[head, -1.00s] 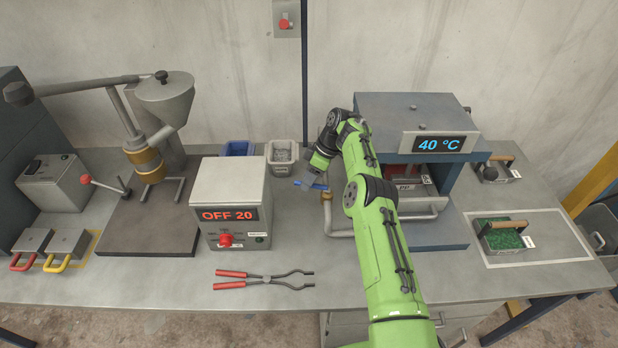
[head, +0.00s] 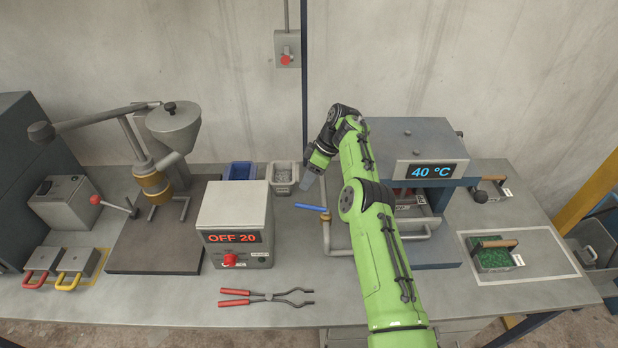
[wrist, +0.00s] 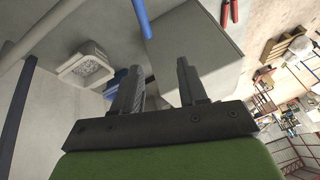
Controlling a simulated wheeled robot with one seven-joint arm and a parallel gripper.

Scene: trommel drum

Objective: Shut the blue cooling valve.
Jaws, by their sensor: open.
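The blue valve handle (head: 311,207) points left from a brass valve body (head: 325,216) on the grey pipe at the press's front left corner. It lies roughly level, crosswise to the short pipe section below the brass body. In the wrist view the blue handle (wrist: 141,16) crosses the top edge, beyond the fingers. My gripper (head: 306,184) is just above and behind the handle in the head view, apart from it. In the wrist view my gripper (wrist: 158,68) is open, with nothing between its fingers.
The press (head: 412,133) reading 40 °C stands right of my gripper, partly hidden by my arm. A control box (head: 235,211) reading OFF 20 stands to the left. Blue (head: 240,172) and pale (head: 282,178) bins are behind. Red-handled tongs (head: 266,297) lie in front.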

